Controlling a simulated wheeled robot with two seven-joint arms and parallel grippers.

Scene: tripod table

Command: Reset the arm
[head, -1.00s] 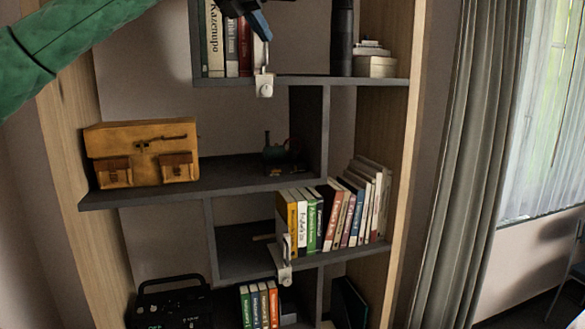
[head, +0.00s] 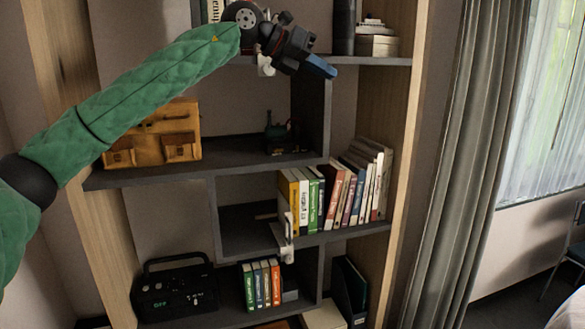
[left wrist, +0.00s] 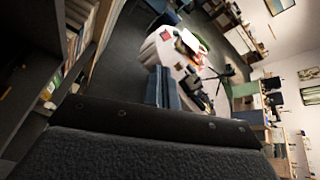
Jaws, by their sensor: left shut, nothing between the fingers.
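My left arm, in a green quilted sleeve, comes in from the left in the head view and reaches up across the shelf unit. My left gripper (head: 322,68) is at the upper middle, shut and empty, with its blue fingertips pointing right and slightly down. It appears in front of the upper shelf and touches nothing that I can make out. In the left wrist view the blue fingers (left wrist: 160,88) show near the middle, close together. My right gripper is in neither view.
The shelf unit (head: 240,148) holds a tan leather bag (head: 182,146), a row of books (head: 335,195), smaller books (head: 260,284) and a black radio (head: 175,288). A grey curtain (head: 470,150) hangs at the right. The left wrist view shows a white table (left wrist: 165,50) farther off.

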